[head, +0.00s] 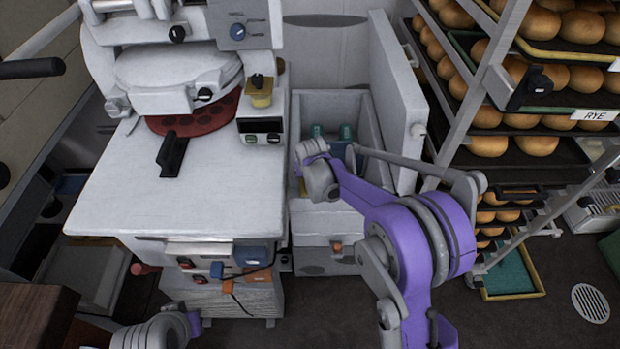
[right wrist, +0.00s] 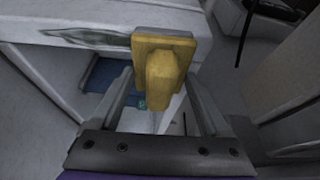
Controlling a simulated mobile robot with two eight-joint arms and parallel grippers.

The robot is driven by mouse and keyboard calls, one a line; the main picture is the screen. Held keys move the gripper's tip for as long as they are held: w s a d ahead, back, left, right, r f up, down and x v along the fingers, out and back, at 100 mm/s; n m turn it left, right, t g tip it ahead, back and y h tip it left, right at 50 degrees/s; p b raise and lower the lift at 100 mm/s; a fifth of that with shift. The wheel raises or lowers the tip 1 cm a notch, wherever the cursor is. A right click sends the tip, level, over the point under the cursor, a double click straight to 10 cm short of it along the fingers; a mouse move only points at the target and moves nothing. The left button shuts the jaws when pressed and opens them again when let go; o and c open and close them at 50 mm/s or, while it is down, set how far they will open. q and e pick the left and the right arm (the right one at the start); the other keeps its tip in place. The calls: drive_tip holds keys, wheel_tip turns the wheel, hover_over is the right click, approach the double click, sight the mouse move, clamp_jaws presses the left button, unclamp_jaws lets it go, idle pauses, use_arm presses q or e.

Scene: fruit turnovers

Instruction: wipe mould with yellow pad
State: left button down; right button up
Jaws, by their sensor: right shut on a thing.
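The red mould (head: 200,117) with round hollows sits under the raised head of the white machine, partly covered by it. In the right wrist view, my right gripper (right wrist: 162,80) is shut on the yellow pad (right wrist: 165,48). The pad's handle lies between the fingers and its flat plate is beyond it. In the head view my right wrist is over the open white bin beside the machine, and its fingers are mostly hidden. Part of my left arm shows at the bottom left; its gripper is out of view.
The open white bin (head: 372,125) holds blue and green items. A bread rack (head: 480,85) stands to the right. Clear floor (head: 545,318) shows at the lower right.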

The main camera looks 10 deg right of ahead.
drive_tip(key=shift+f+b, duration=0.8)
drive_tip(key=shift+f, duration=0.4)
drive_tip(key=shift+s+d, duration=0.25)
drive_tip(key=shift+d, duration=0.8)
drive_tip(key=shift+s+d+b, duration=0.1)
drive_tip(key=shift+s+d, duration=0.15)
drive_tip(key=shift+d, duration=0.65)
drive_tip(key=shift+s+d+b, duration=0.1)
drive_tip(key=shift+s+d, duration=0.1)
drive_tip(key=shift+d, duration=0.7)
drive_tip(key=shift+s+d+b, duration=0.1)
drive_tip(key=shift+s+d, duration=0.15)
drive_tip(key=shift+d, duration=0.65)
drive_tip(key=shift+s+d+b, duration=0.1)
drive_tip(key=shift+s+d, duration=0.25)
drive_tip(key=shift+d, duration=1.2)
drive_tip(key=shift+s+d+b, duration=0.1)
drive_tip(key=shift+s+d, duration=0.3)
drive_tip(key=shift+d, duration=1.2)
drive_tip(key=shift+s+d+b, duration=0.1)
drive_tip(key=shift+s+d, duration=0.25)
drive_tip(key=shift+d, duration=1.2)
